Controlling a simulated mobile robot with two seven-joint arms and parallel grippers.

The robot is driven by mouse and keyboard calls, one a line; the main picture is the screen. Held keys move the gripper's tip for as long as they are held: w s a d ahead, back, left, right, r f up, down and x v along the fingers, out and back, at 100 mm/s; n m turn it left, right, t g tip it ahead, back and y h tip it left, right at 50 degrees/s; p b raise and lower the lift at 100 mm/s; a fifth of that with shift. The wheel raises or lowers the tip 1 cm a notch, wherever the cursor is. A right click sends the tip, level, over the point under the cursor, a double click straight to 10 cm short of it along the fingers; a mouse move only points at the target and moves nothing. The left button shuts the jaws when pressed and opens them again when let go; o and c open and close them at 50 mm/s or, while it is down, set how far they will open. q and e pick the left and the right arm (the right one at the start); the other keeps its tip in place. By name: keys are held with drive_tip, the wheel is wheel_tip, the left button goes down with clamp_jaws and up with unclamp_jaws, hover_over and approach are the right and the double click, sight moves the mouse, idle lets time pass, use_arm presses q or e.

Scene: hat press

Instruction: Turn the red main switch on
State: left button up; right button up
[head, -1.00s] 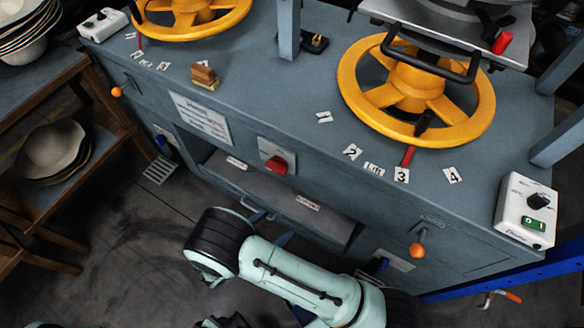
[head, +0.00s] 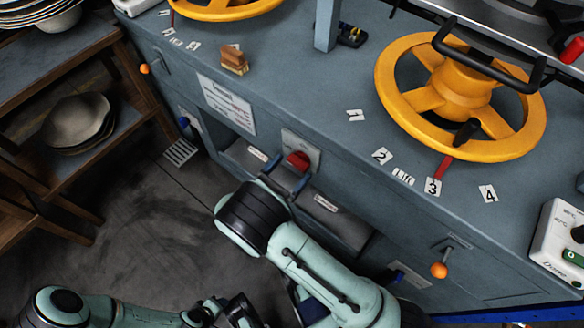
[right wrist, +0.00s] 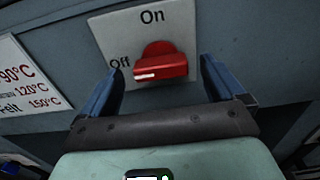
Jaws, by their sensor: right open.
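The red main switch (head: 299,160) is a knob on a grey plate (head: 314,152) on the front of the blue-grey machine. In the right wrist view the red knob (right wrist: 160,64) lies sideways, with its white mark toward "Off" at the left; "On" is printed above. My right gripper (head: 284,180) is open, and its two blue fingers (right wrist: 160,88) stand left and right of the knob, with gaps on both sides and no clear contact. My left gripper (head: 240,312) is dark and small at the bottom edge; its jaws are unclear.
Orange-knobbed levers (head: 439,270) stick out of the machine front. A yellow handwheel (head: 460,95) sits on top. A wooden rack (head: 115,155) stands at the left. The floor (head: 150,235) in front is clear.

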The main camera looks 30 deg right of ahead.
drive_tip(key=shift+w+d, duration=0.25)
drive_tip(key=shift+d, duration=0.4)
drive_tip(key=c, duration=1)
drive_tip(key=shift+c, duration=0.2)
